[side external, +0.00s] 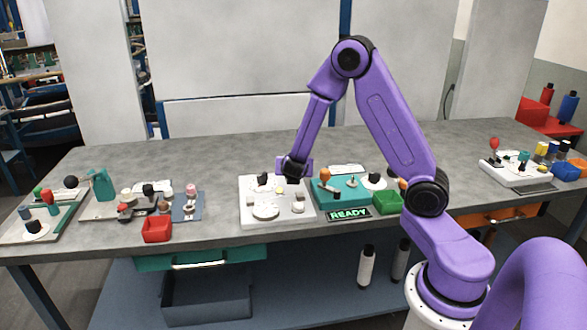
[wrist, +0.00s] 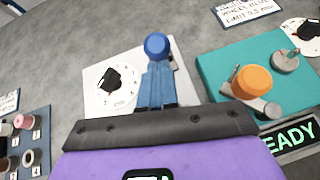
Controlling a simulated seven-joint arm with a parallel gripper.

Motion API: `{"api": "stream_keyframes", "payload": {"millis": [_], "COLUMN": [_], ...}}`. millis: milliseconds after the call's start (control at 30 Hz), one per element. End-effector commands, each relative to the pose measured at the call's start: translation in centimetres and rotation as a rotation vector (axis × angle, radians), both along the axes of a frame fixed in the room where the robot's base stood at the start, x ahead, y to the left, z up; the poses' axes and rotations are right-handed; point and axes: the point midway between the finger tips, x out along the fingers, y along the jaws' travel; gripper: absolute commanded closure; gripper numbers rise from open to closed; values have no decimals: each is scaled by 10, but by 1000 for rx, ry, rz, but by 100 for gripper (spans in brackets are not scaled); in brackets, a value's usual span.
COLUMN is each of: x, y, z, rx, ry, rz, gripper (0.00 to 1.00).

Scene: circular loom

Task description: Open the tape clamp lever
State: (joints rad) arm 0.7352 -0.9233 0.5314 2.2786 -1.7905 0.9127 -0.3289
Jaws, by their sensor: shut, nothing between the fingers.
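My gripper (side external: 292,178) is low over the back right part of a white board (side external: 248,217) on the grey bench. In the wrist view its shut fingers (wrist: 157,70) point at a round blue knob (wrist: 157,45) on a grey mount at the board's edge. The fingertips overlap the knob's near side; I cannot tell whether they touch it. An orange knob (wrist: 252,82) on a grey arm sits on the teal board (wrist: 213,70) to the right. No readable label marks either as the tape clamp lever. In the side view the gripper hides the blue knob.
The white board also has a dial with a black knob (wrist: 110,78). A lit READY sign (side external: 349,214) stands in front of the teal board. A red bin (side external: 157,229) and small-part boards are at the left.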

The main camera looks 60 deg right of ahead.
Motion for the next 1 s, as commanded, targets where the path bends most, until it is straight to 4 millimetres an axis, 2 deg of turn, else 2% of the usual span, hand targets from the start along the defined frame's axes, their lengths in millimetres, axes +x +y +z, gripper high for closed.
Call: {"api": "stream_keyframes", "payload": {"millis": [533,1000], "x": [2,12], "y": [-2,-12], "z": [2,15], "rx": [10,127], "ry": [8,119], "rz": [-2,-3], "gripper": [100,100]}}
